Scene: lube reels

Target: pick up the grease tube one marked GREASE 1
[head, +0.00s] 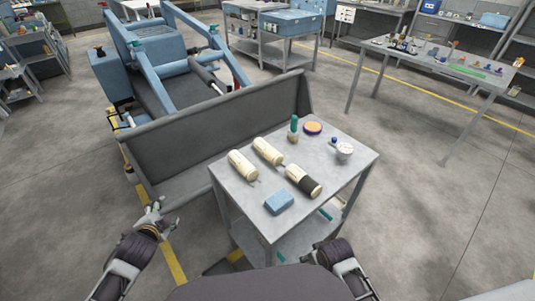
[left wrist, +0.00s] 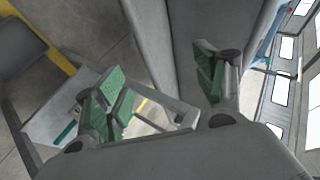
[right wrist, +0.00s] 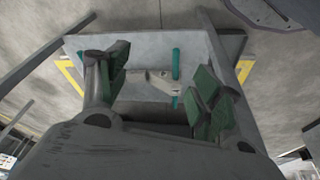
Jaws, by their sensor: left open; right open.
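Three cream cylindrical tubes lie on the grey metal table (head: 336,165) in the head view: a left one (head: 243,165), a middle one (head: 268,152) and a right one (head: 304,181) with a dark band. Their markings are too small to read, so I cannot tell which is GREASE 1. My left gripper (head: 165,212) is open and empty, left of the table and apart from the tubes; its spread green-padded fingers show in the left wrist view (left wrist: 160,90). My right gripper (right wrist: 160,78) is open and empty in the right wrist view, where no tube shows.
A blue block (head: 279,202), a green-topped bottle (head: 294,128), an orange and purple disc (head: 313,128) and a round gauge-like item (head: 345,150) share the tabletop. A grey panel of a blue-framed machine (head: 220,125) stands along the table's far left side. Teal-handled items lie on the lower shelf.

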